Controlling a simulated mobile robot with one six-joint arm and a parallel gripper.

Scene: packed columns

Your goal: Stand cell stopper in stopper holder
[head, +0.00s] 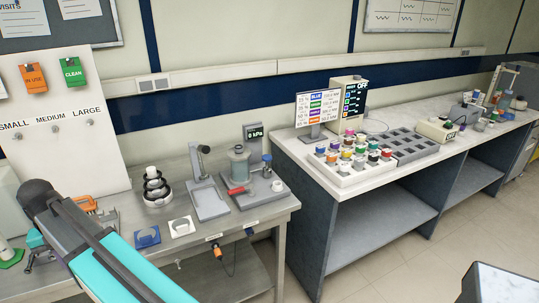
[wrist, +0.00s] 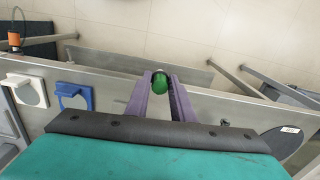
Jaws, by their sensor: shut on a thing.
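My gripper (wrist: 160,84) is shut on a green, rounded piece (wrist: 159,76) that looks like the cell stopper. Its purple fingers sit on both sides of it, near the edge of the steel bench. In the head view my arm hides the gripper and the piece. A blue square piece (head: 147,237) and a white one (head: 182,227), each with a pale round part, lie at the bench's front. They also show as blue (wrist: 74,96) and white (wrist: 28,88) in the wrist view, beside the gripper. I cannot tell which item is the stopper holder.
On the steel bench (head: 250,213) stand a stack of rings (head: 156,187), a metal stand (head: 207,190) and a device with a clear cylinder (head: 239,165). A board with size labels (head: 66,130) stands behind. Coloured-cap jars (head: 346,152) crowd the white bench.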

